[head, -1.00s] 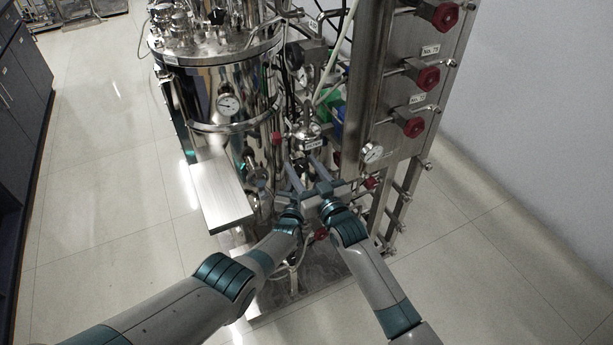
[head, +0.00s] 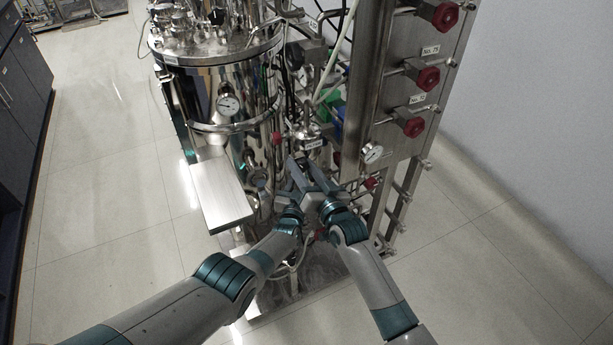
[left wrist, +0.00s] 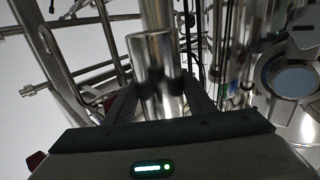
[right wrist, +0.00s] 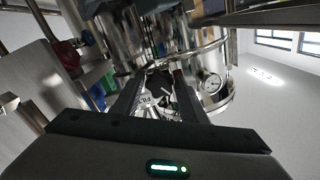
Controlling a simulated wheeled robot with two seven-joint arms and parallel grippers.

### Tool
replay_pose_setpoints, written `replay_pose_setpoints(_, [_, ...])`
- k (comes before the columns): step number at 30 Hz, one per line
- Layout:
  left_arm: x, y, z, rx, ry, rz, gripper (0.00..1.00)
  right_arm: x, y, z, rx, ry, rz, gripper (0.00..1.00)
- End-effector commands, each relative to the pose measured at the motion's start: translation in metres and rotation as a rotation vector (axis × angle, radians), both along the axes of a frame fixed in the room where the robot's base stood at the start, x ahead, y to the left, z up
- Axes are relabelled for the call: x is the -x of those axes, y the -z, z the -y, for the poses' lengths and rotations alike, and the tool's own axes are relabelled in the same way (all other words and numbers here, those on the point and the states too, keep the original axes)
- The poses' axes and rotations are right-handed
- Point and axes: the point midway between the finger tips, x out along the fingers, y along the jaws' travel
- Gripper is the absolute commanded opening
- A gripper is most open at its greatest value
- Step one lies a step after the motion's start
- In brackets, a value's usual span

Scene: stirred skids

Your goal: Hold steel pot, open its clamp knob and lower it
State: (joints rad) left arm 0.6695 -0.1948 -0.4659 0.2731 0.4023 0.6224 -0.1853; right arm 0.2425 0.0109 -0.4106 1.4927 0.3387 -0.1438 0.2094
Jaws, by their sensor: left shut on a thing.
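The steel pot shows in the left wrist view as a shiny upright cylinder (left wrist: 157,75) between the fingers of my left gripper (left wrist: 162,88), which is shut on it. In the head view my left gripper (head: 294,178) and right gripper (head: 320,176) are close together, low at the front of the rig, and partly hide the pot. My right gripper (right wrist: 158,88) has its fingers apart in the right wrist view. A dark part, possibly the clamp knob (right wrist: 160,84), and a white label lie beyond or between them; I cannot tell whether they touch.
A large steel vessel (head: 222,85) with a dial gauge stands behind left. A flat metal step (head: 219,194) juts out beside my left forearm. A panel with red valve knobs (head: 414,127) rises at the right. Pipes crowd the grippers. Floor is free on both sides.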

Motion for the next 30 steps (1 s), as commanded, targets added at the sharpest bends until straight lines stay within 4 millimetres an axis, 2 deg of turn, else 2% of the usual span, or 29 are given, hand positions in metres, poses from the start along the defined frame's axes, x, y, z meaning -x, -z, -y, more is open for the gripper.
replay_pose_setpoints(7, [0.0011,0.0020,0.0002,0.000,0.001,-0.004,0.09,-0.0001,-0.0002,0.0000,0.015,0.000,0.007,0.19])
replay_pose_setpoints(10, [0.0011,0.0020,0.0002,0.000,0.001,-0.004,0.09,-0.0001,-0.0003,0.0001,0.077,-0.001,0.037,0.18])
replay_pose_setpoints(17, [0.0011,0.0020,0.0002,0.000,0.001,-0.004,0.09,-0.0004,-0.0005,0.0003,0.414,-0.001,0.199,0.13])
replay_pose_setpoints(22, [0.0011,0.0021,0.0001,0.000,0.000,-0.004,0.09,-0.0003,-0.0007,0.0001,0.677,-0.001,0.325,0.17])
replay_pose_setpoints(25, [0.0011,0.0021,0.0001,0.000,0.000,-0.004,0.09,0.0000,-0.0006,0.0001,0.767,0.000,0.369,0.19])
replay_pose_setpoints(30, [0.0011,0.0021,0.0001,0.000,0.000,-0.004,0.09,0.0000,-0.0007,-0.0003,0.798,0.000,0.383,0.19])
